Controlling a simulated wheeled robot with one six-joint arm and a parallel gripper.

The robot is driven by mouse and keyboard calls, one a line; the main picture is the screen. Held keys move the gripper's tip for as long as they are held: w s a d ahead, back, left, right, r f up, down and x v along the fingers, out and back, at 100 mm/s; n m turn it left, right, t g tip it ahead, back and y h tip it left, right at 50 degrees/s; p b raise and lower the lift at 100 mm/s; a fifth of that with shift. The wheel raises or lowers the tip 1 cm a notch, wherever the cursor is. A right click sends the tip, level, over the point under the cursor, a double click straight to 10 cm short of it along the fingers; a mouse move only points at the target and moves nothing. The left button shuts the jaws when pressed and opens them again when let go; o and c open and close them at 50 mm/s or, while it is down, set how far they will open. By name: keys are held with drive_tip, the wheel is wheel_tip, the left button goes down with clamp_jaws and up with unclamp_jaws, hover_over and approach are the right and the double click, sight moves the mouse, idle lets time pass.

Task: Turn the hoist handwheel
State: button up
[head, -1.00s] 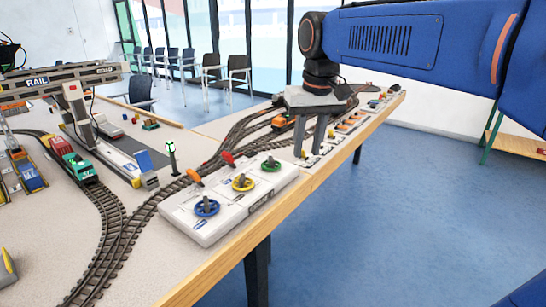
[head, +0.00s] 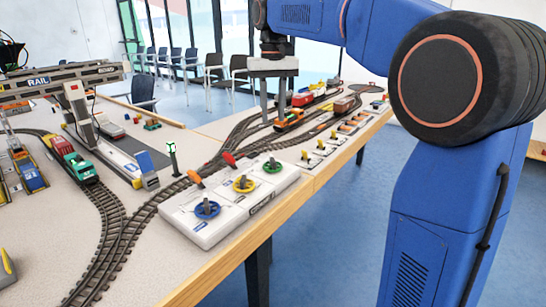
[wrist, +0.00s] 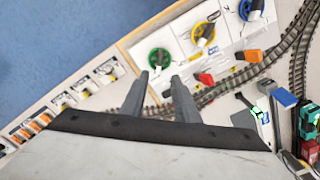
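A white control box (head: 230,222) stands at the table's front edge with three handwheels: blue (head: 207,209), yellow (head: 243,184) and green (head: 273,166). I cannot read which one is labelled hoist. In the wrist view the green wheel (wrist: 159,59), yellow wheel (wrist: 204,35) and blue wheel (wrist: 251,9) show beyond the fingertips. My gripper (head: 273,112) points down behind the box, over the track area; it also shows in the wrist view (wrist: 160,76). Its two fingers are apart with nothing between them, and it touches no wheel.
Orange (head: 194,177) and red (head: 229,158) levers stand along the box's back edge. A signal post (head: 172,158), curved track (head: 112,215) and a green-and-red train (head: 75,163) lie to the left. Small yellow switches (head: 320,146) line the table edge to the right.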

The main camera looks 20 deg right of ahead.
sight(273, 159)
wheel_tip(273, 159, down, 14)
drive_tip(key=shift+f, duration=0.25)
idle(0.3)
clamp_jaws()
